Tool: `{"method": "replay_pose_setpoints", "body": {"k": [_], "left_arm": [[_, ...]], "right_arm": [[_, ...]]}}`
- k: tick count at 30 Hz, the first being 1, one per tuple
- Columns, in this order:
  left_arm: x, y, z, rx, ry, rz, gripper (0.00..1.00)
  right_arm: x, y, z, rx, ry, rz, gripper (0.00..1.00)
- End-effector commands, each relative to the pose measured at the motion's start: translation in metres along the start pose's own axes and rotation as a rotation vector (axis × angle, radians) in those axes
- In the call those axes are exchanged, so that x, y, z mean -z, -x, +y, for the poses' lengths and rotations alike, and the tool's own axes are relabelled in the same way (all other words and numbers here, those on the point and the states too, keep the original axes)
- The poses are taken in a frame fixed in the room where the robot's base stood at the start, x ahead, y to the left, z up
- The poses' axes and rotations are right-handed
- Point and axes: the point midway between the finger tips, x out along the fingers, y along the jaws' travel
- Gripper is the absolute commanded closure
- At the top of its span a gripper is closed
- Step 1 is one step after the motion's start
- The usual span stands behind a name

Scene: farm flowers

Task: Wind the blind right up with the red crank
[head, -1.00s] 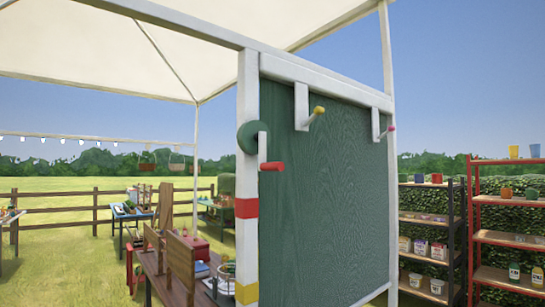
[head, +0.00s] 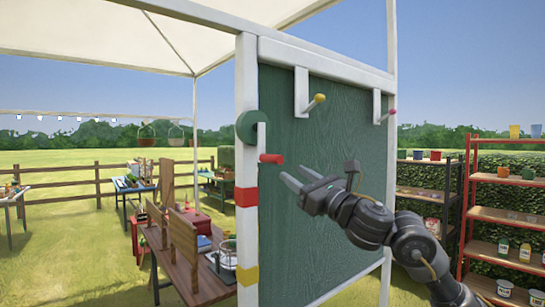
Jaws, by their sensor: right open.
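The red crank handle (head: 272,159) sticks out to the right from a white crank arm on a green round hub (head: 247,127), fixed to the white post. The crank arm hangs down from the hub. The dark green blind (head: 338,135) fills the frame beside the post and hangs down as a full panel. My right gripper (head: 292,177) is open and empty, its fingertips pointing left, just right of and slightly below the red handle. It seems apart from the handle. My left gripper is not in view.
A yellow-knobbed peg (head: 319,99) and a pink-knobbed peg (head: 392,112) stick out from the top rail. A wooden bench (head: 178,255) stands left of the post. A red shelf rack (head: 508,215) with pots stands at the right.

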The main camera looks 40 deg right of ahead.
Motion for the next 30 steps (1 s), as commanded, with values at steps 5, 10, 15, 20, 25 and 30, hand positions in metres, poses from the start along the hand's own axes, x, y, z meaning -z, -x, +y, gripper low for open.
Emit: {"method": "replay_pose_setpoints", "body": {"k": [5,10,15,20,25,30], "left_arm": [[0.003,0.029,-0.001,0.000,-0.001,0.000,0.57],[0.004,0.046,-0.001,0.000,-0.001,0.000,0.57],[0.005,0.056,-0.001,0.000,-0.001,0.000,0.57],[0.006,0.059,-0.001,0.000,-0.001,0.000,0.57],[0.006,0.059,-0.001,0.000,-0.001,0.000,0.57],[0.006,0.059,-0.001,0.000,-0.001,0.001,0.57]], "right_arm": [[-0.007,-0.036,-0.001,-0.001,-0.011,-0.001,0.57],[-0.005,-0.067,0.000,-0.001,-0.009,0.000,0.57],[-0.003,-0.087,0.000,-0.001,-0.007,0.001,0.57],[-0.001,-0.096,0.001,-0.001,-0.004,0.001,0.57],[0.000,-0.096,0.001,-0.001,-0.003,0.001,0.57],[0.000,-0.096,0.001,-0.001,-0.003,0.001,0.65]]}}
